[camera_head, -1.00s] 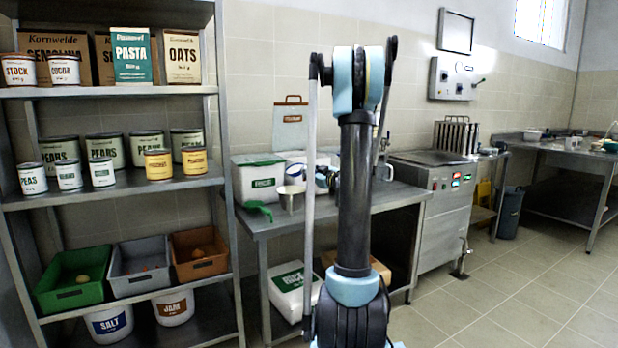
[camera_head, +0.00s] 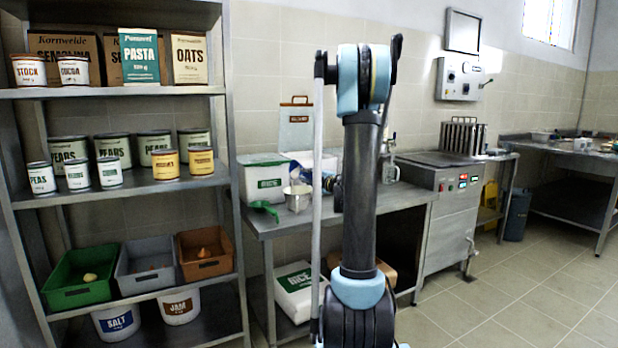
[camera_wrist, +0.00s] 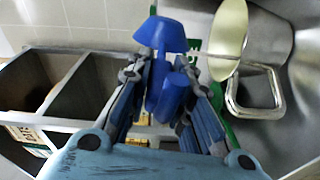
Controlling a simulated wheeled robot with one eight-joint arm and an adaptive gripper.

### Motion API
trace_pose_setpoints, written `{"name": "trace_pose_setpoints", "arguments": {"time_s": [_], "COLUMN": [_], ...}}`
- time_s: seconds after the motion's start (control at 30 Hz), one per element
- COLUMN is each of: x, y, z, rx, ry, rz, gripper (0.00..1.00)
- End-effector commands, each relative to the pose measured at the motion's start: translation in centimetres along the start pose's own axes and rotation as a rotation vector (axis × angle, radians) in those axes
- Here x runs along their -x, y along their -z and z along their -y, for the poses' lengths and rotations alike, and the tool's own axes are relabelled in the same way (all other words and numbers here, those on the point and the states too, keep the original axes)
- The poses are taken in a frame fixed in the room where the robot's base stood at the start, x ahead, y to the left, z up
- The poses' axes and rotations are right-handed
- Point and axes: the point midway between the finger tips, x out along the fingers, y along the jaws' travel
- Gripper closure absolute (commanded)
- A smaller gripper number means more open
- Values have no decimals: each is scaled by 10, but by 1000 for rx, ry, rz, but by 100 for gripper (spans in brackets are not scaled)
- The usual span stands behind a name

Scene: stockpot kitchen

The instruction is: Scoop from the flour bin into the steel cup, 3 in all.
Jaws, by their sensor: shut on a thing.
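My gripper (camera_wrist: 168,95) is shut on the handle of a blue scoop (camera_wrist: 160,35) in the wrist view. The scoop's bowl points away from me; its contents are not visible. In the head view my gripper is mostly hidden behind my arm, above the bench. The steel cup (camera_head: 298,198) stands on the bench near its left end. In the wrist view the cup's looped handle (camera_wrist: 234,98) shows right of the scoop, beside a pale round opening. A white bin (camera_head: 330,160) stands behind, partly hidden by my arm; I cannot read its label, so cannot tell whether it is the flour bin.
A white rice bin (camera_head: 264,182) and a green scoop (camera_head: 262,207) are at the bench's left end. A shelf rack (camera_head: 130,200) with tins and crates stands left. A steel machine (camera_head: 450,200) adjoins the bench on the right.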

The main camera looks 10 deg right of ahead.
Motion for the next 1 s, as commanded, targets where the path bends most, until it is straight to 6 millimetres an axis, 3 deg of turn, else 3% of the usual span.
{"name": "trace_pose_setpoints", "arguments": {"time_s": [0.4,1.0], "x": [0,0], "y": [14,17], "z": [11,12], "rx": [351,420], "ry": [-1,-1], "rz": [-2,-1], "gripper": [100,100]}}
